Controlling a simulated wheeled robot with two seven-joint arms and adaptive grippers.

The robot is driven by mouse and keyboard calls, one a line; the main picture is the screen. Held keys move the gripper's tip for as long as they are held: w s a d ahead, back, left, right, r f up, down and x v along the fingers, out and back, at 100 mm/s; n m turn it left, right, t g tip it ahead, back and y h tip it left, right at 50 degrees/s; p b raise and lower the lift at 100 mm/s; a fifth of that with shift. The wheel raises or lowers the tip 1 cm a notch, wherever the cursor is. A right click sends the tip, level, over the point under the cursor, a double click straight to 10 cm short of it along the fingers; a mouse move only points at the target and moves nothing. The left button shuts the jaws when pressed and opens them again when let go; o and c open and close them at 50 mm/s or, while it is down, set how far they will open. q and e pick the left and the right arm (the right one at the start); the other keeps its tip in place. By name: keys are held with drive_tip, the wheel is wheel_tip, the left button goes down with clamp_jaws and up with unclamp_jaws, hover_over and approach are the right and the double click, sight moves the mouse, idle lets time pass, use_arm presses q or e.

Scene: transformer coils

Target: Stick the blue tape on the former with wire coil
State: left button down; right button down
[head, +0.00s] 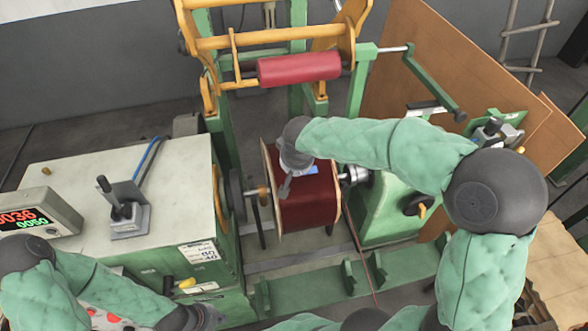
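The former with wire coil (312,212) is a dark red-brown wound drum between pale end flanges, mounted on the winding machine in the middle of the head view. A small patch of blue tape (312,170) shows at the upper part of the coil, beside my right gripper (286,184). My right arm reaches in from the right, and its gripper is over the coil's upper left, covering part of it. Its fingers overlap, so their opening is unclear. My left gripper (204,317) is low at the bottom edge, away from the coil, its fingers unclear.
A grey-topped green cabinet (75,165) with a lever (124,210) and digital counter (35,215) stands left. A red roller (299,68) on a yellow frame is above the coil. The tailstock (385,205) and brown boards (440,60) are right.

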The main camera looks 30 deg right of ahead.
drive_tip(key=c, duration=0.7)
unclamp_jaws()
drive_tip(key=shift+r, duration=0.2)
idle(0.4)
drive_tip(key=shift+r+p, duration=1.4)
drive_tip(key=shift+r, duration=0.95)
drive_tip(key=shift+f, duration=0.1)
